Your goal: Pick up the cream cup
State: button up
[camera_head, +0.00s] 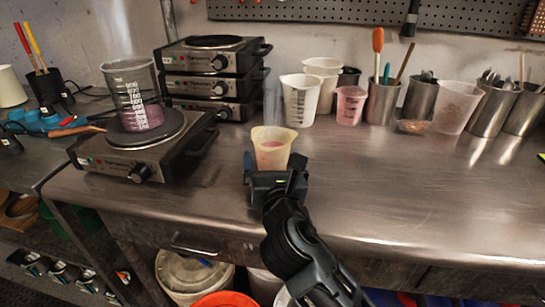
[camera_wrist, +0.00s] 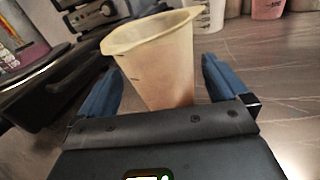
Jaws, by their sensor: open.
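The cream cup (camera_head: 271,146) stands upright on the steel table near its front edge, just right of the front hot plate. My gripper (camera_head: 272,170) is at the cup from the front side. In the wrist view the cream cup (camera_wrist: 155,62) stands between the two blue fingers of my gripper (camera_wrist: 160,85), one finger on each side. Gaps show between the cup and both fingers, so my gripper is open around it. The cup's lower end is hidden behind the gripper body.
A hot plate (camera_head: 145,150) with a clear measuring beaker (camera_head: 131,90) stands to the left. Stacked hot plates (camera_head: 212,70), a white measuring cup (camera_head: 300,100) and a pink cup (camera_head: 350,106) stand behind. The table (camera_head: 400,190) is clear to the right.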

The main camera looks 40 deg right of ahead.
jog(key=shift+x, duration=1.9)
jog(key=shift+c, duration=0.4)
jog(key=c, duration=1.1)
jog(key=shift+r, duration=0.2)
